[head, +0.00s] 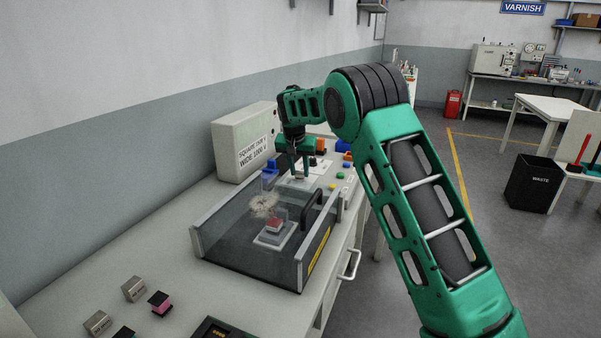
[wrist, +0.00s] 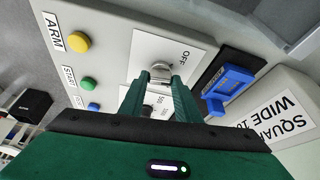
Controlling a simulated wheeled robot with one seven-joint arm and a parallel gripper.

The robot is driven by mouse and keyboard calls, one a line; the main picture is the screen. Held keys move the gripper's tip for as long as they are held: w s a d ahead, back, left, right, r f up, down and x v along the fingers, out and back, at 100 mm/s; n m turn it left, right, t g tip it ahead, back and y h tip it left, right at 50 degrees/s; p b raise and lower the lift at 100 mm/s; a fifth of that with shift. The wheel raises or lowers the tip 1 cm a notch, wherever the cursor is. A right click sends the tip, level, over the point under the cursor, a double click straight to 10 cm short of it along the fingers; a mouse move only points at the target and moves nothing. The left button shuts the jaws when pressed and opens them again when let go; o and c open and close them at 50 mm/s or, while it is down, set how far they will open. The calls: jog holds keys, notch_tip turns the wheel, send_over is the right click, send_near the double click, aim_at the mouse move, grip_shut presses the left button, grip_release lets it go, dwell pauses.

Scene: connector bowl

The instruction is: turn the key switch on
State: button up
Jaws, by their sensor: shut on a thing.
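The key switch (wrist: 160,70) is a round metallic knob on a white plate (wrist: 186,48) in the wrist view. The plate reads OFF near the switch. My gripper (wrist: 161,80) is shut on the key switch, with one green finger on each side. In the head view, my gripper (head: 298,174) points straight down at the panel behind the clear-walled box. There the fingers and box hide most of the switch. Which way the key points is hard to tell.
Yellow (wrist: 79,41) and green (wrist: 88,83) buttons sit left of the switch in the wrist view. In the head view, a clear-walled box (head: 318,248) stands in front, and a grey cabinet (head: 240,140) behind.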

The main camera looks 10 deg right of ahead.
jog(key=m, duration=0.2)
jog(key=m+g+h, duration=0.1)
jog(key=m, duration=0.1)
jog(key=m+h, duration=0.1)
jog(key=m, duration=0.1)
jog(key=shift+w+a, duration=0.2)
jog(key=shift+w, duration=0.05)
jog(key=m+g, duration=0.1)
jog(key=m, duration=0.3)
jog(key=shift+w+r+g, duration=0.1)
jog(key=shift+w+g, duration=0.05)
jog(key=shift+g, duration=0.25)
jog(key=shift+h, duration=0.3)
jog(key=shift+w+r+m, duration=0.1)
jog(key=shift+r+m, duration=0.05)
jog(key=shift+m, duration=0.25)
jog(key=o, duration=0.9)
jog(key=shift+a, duration=0.1)
jog(key=shift+o, duration=0.7)
